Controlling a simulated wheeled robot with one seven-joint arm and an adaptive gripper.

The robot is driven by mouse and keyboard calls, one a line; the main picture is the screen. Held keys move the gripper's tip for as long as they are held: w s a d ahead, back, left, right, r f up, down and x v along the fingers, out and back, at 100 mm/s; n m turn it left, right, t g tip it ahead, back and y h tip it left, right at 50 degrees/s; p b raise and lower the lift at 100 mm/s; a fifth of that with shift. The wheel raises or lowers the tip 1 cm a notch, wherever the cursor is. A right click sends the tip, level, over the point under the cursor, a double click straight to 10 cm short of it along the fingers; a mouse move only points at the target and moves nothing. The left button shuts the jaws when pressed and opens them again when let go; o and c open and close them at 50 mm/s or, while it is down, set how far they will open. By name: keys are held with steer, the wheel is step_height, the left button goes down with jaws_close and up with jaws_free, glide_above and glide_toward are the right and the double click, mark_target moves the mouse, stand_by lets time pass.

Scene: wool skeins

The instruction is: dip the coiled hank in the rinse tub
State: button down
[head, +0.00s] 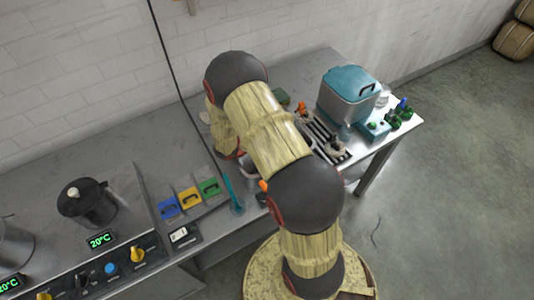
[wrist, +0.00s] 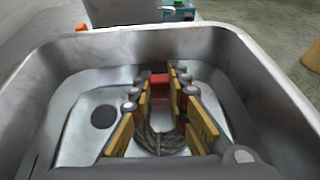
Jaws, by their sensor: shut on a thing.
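In the wrist view my gripper (wrist: 162,112) reaches down inside a steel tub (wrist: 262,85) with a dark round drain hole (wrist: 104,116) in its floor. Its yellow-padded fingers stand either side of a grey-brown coiled hank (wrist: 160,143), and it is shut on the hank. The hank is low in the tub; I cannot tell whether it touches the floor or whether there is water. In the head view my arm hides the gripper, the hank and most of the tub.
In the head view, blue, yellow and green cases (head: 188,197) lie on the steel counter, left of my arm. A black pot (head: 88,203) stands further left. A teal-lidded box (head: 350,92) and green bottles (head: 400,115) stand at the right.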

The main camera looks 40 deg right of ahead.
steer(key=shift+s+r, duration=0.1)
steer(key=shift+s+a+r+p, duration=0.2)
steer(key=shift+s+r+p, duration=0.15)
steer(key=shift+s+p, duration=0.2)
step_height(320, 180, up, 13)
steer(key=p, duration=0.9)
steer(key=shift+r+p, duration=0.15)
steer(key=shift+p, duration=0.2)
stand_by(0.5)
stand_by(0.9)
step_height(320, 180, up, 3)
steer(key=shift+p, duration=1.15)
steer(key=shift+w, duration=0.1)
